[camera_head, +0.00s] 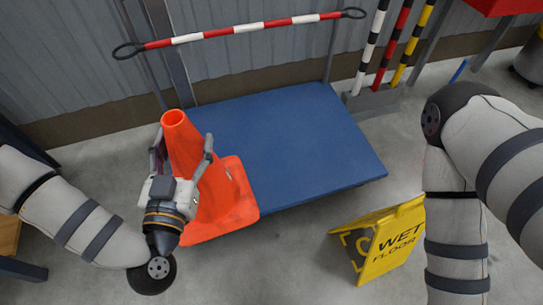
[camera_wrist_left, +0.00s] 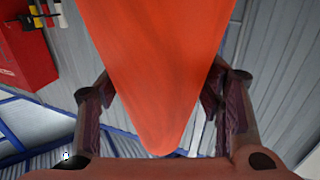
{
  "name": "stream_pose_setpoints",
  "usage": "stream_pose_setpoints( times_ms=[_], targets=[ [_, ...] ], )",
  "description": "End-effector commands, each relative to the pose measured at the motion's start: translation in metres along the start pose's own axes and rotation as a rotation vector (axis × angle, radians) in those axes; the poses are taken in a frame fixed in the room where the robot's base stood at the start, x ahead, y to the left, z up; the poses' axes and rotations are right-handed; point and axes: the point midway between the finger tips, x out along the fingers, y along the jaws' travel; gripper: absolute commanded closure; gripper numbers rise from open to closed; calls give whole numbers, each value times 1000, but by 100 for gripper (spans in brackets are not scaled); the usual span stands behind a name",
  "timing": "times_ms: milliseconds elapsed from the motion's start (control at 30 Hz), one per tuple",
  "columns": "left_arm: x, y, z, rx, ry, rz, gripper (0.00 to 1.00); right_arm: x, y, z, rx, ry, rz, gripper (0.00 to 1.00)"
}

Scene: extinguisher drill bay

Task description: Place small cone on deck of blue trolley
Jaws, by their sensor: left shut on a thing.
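The small orange cone (camera_head: 228,190) is upright or nearly so at the left front of the blue trolley (camera_head: 290,135). My left gripper (camera_head: 182,153) is shut on the cone's upper part, with a finger on each side. The cone overlaps the deck's left front corner in the head view; I cannot tell whether its base touches the deck. In the left wrist view the cone (camera_wrist_left: 158,70) fills the middle between both fingers. The trolley's flat blue deck is bare. My right arm shows at the right, but its gripper is out of view.
A red and white bar (camera_head: 240,29) spans the trolley's back. Striped posts (camera_head: 393,45) stand behind at the right. A red thing (camera_head: 503,5) is at the top right.

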Motion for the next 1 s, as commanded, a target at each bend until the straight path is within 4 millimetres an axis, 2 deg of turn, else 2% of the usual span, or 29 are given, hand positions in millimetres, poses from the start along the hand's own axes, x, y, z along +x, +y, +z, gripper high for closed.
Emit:
stream_pose_setpoints(
  times_ms=[33,100,267,400,500,633,800,1000],
  targets=[
    [4,4,32,0,-12,11,100,20,0,6,0,-41,2,60],
    [14,9,57,1,-11,23,100,35,0,10,0,-70,3,60],
    [44,20,111,0,-5,48,100,71,1,16,-2,-130,5,60],
    [82,29,152,0,0,60,100,103,0,18,-4,-176,6,60],
    [114,36,173,1,2,60,100,125,0,18,-5,-205,7,60],
    [157,45,190,1,3,57,100,153,0,17,-7,-240,8,60],
    [208,58,201,1,2,48,100,184,0,14,-9,-281,10,60],
    [248,72,200,0,2,42,100,208,0,12,-11,-314,10,60]
  ],
)
